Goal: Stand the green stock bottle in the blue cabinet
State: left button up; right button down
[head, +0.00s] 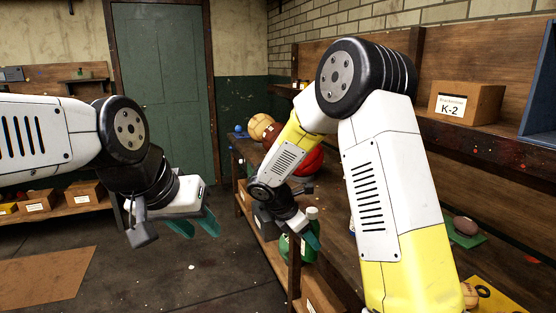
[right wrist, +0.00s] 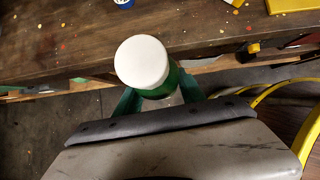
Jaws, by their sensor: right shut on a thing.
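The green stock bottle (head: 291,248) has a white cap and hangs upright at the front edge of the long wooden bench. My right gripper (head: 309,238) is shut on it. In the right wrist view the bottle's white cap (right wrist: 141,63) hides most of the green body, and the right gripper's teal fingers (right wrist: 158,95) lie on either side of it. My left gripper (head: 197,224) is empty, its teal fingers apart, over the floor on the left. The blue cabinet (head: 541,85) shows only in part at the right edge of the head view, up on a shelf.
A cardboard box marked K-2 (head: 466,102) stands on the shelf left of the cabinet. Balls, including a red one (head: 308,161), lie on the far bench. A brown ball (head: 465,226) rests on a green mat nearer. My right arm hides much of the bench.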

jog(key=s+d+f+m+g+y, duration=0.2)
jog(key=d+f+m+g+y, duration=0.1)
jog(key=m, duration=0.8)
jog(key=s+d+f+m+g+y, duration=0.2)
jog(key=m+g, duration=0.4)
jog(key=m, duration=0.6)
notch_tip(320, 180, down, 2)
jog(key=shift+s+d+f+y, duration=0.2)
jog(key=shift+d+y, duration=0.4)
jog(key=shift+d, duration=0.25)
